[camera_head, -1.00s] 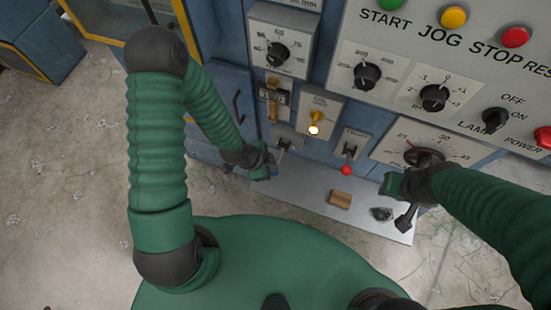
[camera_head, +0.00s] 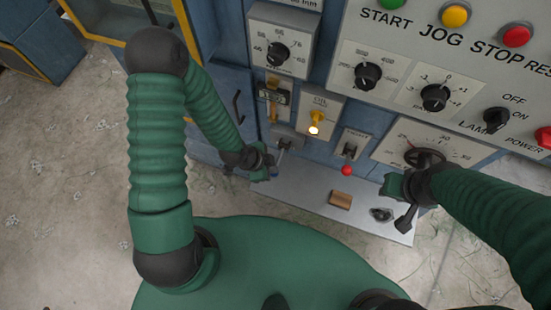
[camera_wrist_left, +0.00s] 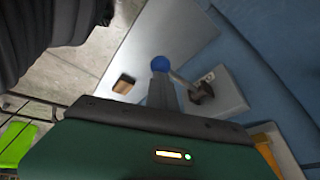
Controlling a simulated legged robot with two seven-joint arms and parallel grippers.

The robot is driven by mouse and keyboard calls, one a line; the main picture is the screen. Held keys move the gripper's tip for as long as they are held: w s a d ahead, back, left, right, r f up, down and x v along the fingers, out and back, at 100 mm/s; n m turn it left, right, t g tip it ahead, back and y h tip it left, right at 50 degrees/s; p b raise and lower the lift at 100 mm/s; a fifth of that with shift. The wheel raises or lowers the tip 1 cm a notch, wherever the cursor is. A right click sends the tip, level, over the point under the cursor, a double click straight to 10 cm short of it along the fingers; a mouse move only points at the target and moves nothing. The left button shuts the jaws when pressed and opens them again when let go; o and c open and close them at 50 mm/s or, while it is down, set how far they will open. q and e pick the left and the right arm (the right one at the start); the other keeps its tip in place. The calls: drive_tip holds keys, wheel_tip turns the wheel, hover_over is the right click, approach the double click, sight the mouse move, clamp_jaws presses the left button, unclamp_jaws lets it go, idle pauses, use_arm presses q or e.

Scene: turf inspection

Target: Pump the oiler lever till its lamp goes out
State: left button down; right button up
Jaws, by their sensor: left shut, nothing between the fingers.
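The oil plate (camera_head: 322,105) on the blue machine front carries a yellow fitting with a glowing white lamp (camera_head: 314,130). Below and left of it, a lever with a blue ball knob comes out of a small grey box (camera_head: 291,137). In the left wrist view the blue knob (camera_wrist_left: 160,63) sits at the tip of my left gripper (camera_wrist_left: 160,88), and the lever's rod (camera_wrist_left: 182,79) runs back to a dark pivot. My left gripper (camera_head: 272,172) is shut beside the knob; touching or just apart, I cannot tell. My right gripper (camera_head: 391,187) is by the dial wheel; its jaws are unclear.
A lever with a red ball (camera_head: 346,170) hangs to the right. A grey shelf (camera_head: 310,193) below holds a wooden block (camera_head: 340,200) and a dark small part (camera_head: 381,214). Knobs and buttons fill the panel (camera_head: 390,45) above. Open concrete floor lies at left.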

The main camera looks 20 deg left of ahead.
use_arm(q)
drive_tip(key=w+r+p, duration=0.3)
drive_tip(key=r+p, duration=0.3)
drive_tip(key=shift+r, duration=0.35)
idle(0.4)
drive_tip(key=shift+w, duration=0.15)
drive_tip(key=r+p, duration=0.1)
drive_tip(key=w+r+p, duration=0.1)
drive_tip(key=r, duration=0.1)
drive_tip(key=w+r+p, duration=0.1)
drive_tip(key=p, duration=0.1)
drive_tip(key=shift+r, duration=0.25)
idle(0.6)
drive_tip(key=s+a+r+n+y, duration=0.1)
drive_tip(key=s+a+r+n, duration=0.1)
drive_tip(key=s+r+n, duration=0.1)
drive_tip(key=s+a+r+n+y+b, duration=0.1)
drive_tip(key=s+a+r+n, duration=0.1)
drive_tip(key=r+n, duration=0.4)
drive_tip(key=s+a+r+n+y+b, duration=0.1)
drive_tip(key=s+a+r+n, duration=0.1)
drive_tip(key=s+r+n, duration=0.2)
wheel_tip(320, 180, up, 3)
drive_tip(key=shift+s+a+r+g+y, duration=0.1)
drive_tip(key=shift+s+a+g+y, duration=0.1)
drive_tip(key=shift+a+g+y, duration=0.15)
